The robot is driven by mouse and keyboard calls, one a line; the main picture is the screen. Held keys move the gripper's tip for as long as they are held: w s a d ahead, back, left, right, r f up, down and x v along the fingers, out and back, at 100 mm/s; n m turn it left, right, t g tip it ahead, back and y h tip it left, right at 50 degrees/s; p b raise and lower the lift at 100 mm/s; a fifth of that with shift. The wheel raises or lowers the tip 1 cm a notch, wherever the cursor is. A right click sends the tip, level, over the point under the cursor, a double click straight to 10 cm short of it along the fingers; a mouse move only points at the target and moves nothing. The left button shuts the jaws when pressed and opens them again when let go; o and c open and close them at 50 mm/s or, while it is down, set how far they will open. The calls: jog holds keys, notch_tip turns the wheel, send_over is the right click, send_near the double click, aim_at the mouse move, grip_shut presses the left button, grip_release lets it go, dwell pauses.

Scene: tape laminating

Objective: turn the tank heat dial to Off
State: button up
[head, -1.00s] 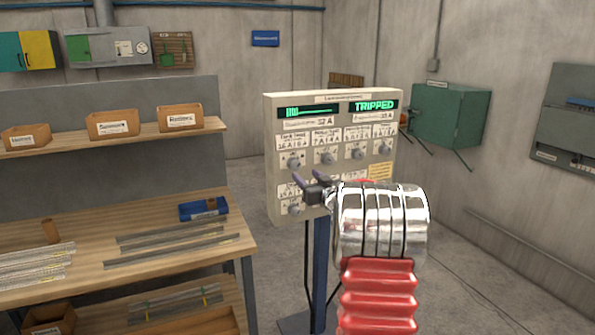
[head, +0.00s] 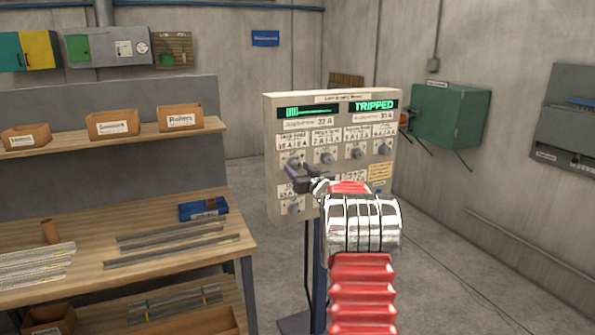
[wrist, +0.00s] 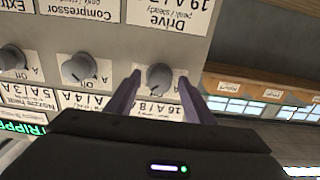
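The grey panel (head: 271,150) stands on a post in the head view, its display (head: 374,106) reading TRIPPED. The tank heat dial (head: 294,161) is the upper-row dial at the far left. In the wrist view, which shows the panel inverted, that grey round dial (wrist: 160,76) sits near the panel's edge. My gripper (head: 296,172) is just in front of it in the head view. In the wrist view my gripper (wrist: 160,82) is open, one purple finger either side of the dial, with a small gap showing on each side. The dial's exact pointer setting is unclear.
Neighbouring dials (wrist: 78,70) sit close beside in the same row, and a lower dial (head: 292,207) lies below. A wooden bench (head: 190,245) with strips and a blue box (head: 203,209) stands left. A green cabinet (head: 450,115) hangs right.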

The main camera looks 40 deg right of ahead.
jog(key=shift+a, duration=0.1)
jog(key=c, duration=1)
jog(key=shift+n, duration=0.3)
jog(key=n, duration=0.3)
jog(key=shift+r, duration=0.1)
jog(key=n, duration=0.5)
jog(key=o, duration=0.7)
jog(key=shift+w, duration=0.1)
jog(key=o, duration=0.3)
jog(key=shift+s, duration=0.2)
